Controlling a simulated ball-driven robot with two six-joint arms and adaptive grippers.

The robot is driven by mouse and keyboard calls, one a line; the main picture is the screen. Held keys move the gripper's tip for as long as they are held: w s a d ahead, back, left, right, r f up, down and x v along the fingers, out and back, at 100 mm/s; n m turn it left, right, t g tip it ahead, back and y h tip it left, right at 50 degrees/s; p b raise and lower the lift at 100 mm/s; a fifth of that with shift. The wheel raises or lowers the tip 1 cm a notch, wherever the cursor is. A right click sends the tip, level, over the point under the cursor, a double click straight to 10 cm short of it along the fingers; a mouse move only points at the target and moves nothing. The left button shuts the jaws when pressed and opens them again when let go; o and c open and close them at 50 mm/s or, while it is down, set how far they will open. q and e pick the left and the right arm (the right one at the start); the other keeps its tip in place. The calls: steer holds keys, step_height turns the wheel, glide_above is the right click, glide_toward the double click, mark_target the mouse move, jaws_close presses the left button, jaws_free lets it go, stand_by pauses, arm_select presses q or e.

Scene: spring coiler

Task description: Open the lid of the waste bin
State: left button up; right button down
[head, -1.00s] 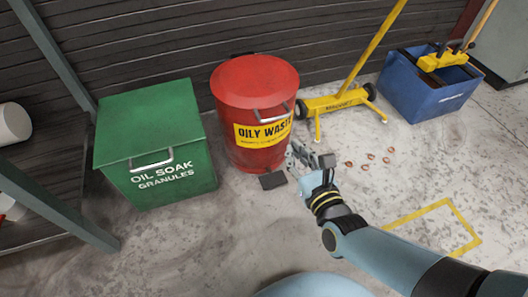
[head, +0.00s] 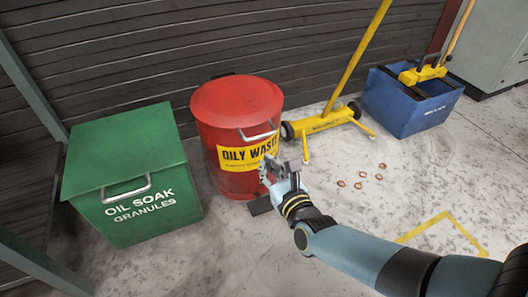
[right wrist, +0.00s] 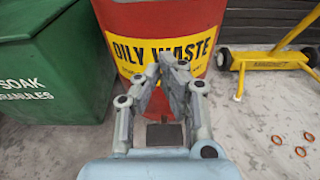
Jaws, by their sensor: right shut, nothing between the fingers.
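The red waste bin (head: 222,155) with a yellow OILY WASTE label stands on the floor in the head view. Its red lid (head: 236,98) is closed, with a metal handle (head: 258,134) at the front right. A dark pedal (head: 260,205) lies at the bin's foot. My right gripper (head: 268,166) is in front of the bin's lower right side, below the handle. In the right wrist view its fingers (right wrist: 168,68) come together, empty, before the label (right wrist: 195,50); the pedal (right wrist: 165,134) shows between them. I cannot tell if they touch the bin. My left gripper is out of view.
A green OIL SOAK GRANULES box (head: 130,170) stands left of the bin. A yellow wheeled magnet sweeper (head: 325,122) and a blue tub (head: 410,105) are to the right. Several copper-coloured rings (head: 360,178) lie on the floor.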

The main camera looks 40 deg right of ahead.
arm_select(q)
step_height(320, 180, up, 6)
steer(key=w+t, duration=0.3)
arm_select(e)
steer(key=x, duration=0.3)
steer(key=shift+r+b, duration=0.15)
steer(key=shift+b, duration=0.2)
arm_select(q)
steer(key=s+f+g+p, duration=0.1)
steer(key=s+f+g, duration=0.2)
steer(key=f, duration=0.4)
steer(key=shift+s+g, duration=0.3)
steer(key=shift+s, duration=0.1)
arm_select(e)
steer(key=r, duration=0.3)
steer(key=shift+s+a+r, duration=0.1)
steer(key=shift+s+r, duration=0.2)
steer(key=shift+s, duration=0.05)
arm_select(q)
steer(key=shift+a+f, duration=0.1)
arm_select(e)
steer(key=shift+r, duration=0.1)
